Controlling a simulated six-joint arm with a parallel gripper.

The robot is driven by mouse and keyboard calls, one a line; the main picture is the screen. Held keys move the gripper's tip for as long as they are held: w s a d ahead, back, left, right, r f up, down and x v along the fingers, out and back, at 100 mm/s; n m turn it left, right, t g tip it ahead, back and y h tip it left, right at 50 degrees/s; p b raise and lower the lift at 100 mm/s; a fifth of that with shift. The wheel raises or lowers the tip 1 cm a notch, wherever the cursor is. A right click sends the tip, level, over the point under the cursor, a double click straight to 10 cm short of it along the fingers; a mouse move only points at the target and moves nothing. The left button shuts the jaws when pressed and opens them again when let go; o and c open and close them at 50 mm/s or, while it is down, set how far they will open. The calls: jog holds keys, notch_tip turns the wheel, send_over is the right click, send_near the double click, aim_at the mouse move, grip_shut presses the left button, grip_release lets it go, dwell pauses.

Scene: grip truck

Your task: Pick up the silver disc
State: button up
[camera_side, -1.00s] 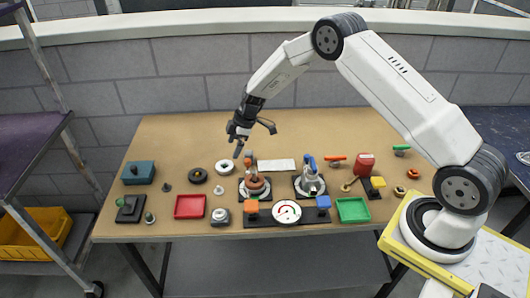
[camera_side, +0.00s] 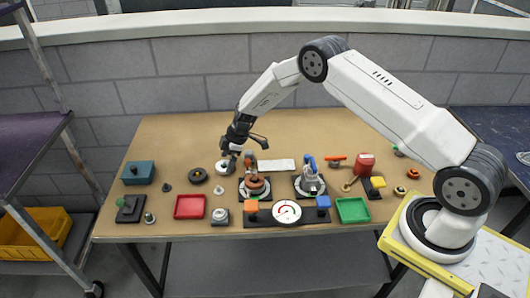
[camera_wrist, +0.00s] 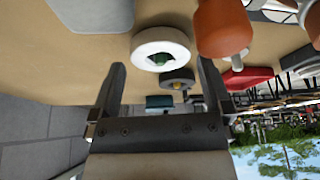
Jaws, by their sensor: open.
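A pale silver-white disc (camera_side: 221,167) with a dark centre lies on the table, left of the brown-and-white valve piece, in the side view. My gripper (camera_side: 246,157) is low over the table, beside and partly over the disc. In the wrist view, the disc (camera_wrist: 147,47) shows beyond the fingertips, roughly centred between them, with something greenish in its middle. My gripper (camera_wrist: 160,63) is open and empty, its two dark fingers wide apart. Whether a finger touches the disc cannot be told.
A black ring (camera_side: 198,175) lies just left of the disc. The brown-and-white valve piece (camera_side: 255,184) stands close to the right. A red tray (camera_side: 190,207) and a teal box (camera_side: 138,172) are further left. The back of the table is clear.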

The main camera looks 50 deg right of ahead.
jog(key=shift+w+a+f, duration=0.2)
jog(key=shift+f, duration=0.45)
jog(key=c, duration=1.1)
jog(key=shift+r, duration=0.1)
jog(key=shift+r, duration=0.7)
jog(key=shift+s+r, duration=1.9)
jog(key=shift+s, duration=0.45)
jog(key=shift+s+r, duration=1.9)
jog(key=shift+s, duration=0.45)
jog(key=shift+s+r, duration=1.9)
jog(key=shift+s, duration=0.45)
